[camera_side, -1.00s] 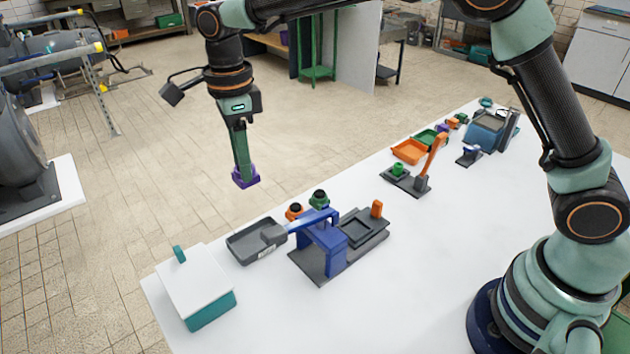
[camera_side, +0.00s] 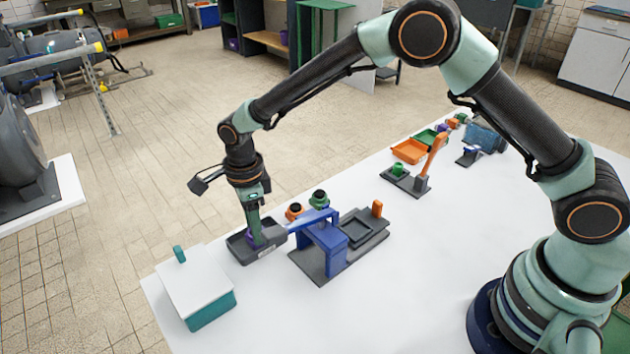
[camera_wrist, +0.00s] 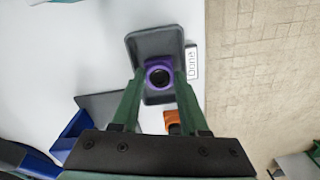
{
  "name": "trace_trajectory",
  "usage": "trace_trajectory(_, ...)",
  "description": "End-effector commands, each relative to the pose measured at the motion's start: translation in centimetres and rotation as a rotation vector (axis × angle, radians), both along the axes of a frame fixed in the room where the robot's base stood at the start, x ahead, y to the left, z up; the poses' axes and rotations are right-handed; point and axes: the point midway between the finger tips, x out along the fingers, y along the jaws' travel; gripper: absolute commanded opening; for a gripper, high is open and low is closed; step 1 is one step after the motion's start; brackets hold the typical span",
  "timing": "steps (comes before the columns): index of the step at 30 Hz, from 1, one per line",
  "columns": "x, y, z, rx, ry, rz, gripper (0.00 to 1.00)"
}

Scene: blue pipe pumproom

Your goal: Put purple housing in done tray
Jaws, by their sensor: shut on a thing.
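The purple housing (camera_wrist: 160,75) is a small block with a round dark bore. My gripper (camera_side: 254,238) is shut on it, with one green finger on each side in the wrist view. The done tray (camera_side: 262,255) is a dark grey open tray with a label reading "Done", near the table's far edge. In the wrist view the tray (camera_wrist: 150,43) lies around and under the housing. In the side view the housing (camera_side: 257,240) is low inside the tray's outline, partly hidden by the fingers. I cannot tell whether it touches the tray floor.
A blue fixture (camera_side: 325,240) on a grey base stands just right of the tray. Orange (camera_side: 294,211) and green (camera_side: 319,199) parts sit behind it. A white-lidded teal box (camera_side: 198,285) stands to the left. The front of the table is clear.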

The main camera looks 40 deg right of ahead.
Motion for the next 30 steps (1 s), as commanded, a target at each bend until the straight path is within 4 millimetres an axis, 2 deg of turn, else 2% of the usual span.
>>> trace_trajectory(11,0.0,0.0,-0.5,0.001,-0.001,0.0,0.0)
trace_trajectory(12,0.0,0.0,-0.6,0.001,-0.001,0.0,0.48)
trace_trajectory(14,0.0,0.0,-0.5,0.001,-0.001,0.0,0.71)
trace_trajectory(15,0.0,0.0,-0.5,0.001,-0.001,0.0,0.74)
trace_trajectory(23,0.1,0.0,0.0,0.002,-0.004,0.001,0.74)
trace_trajectory(26,0.2,0.1,1.2,0.003,-0.006,0.001,0.74)
trace_trajectory(30,0.2,0.1,3.8,0.003,-0.007,0.0,0.74)
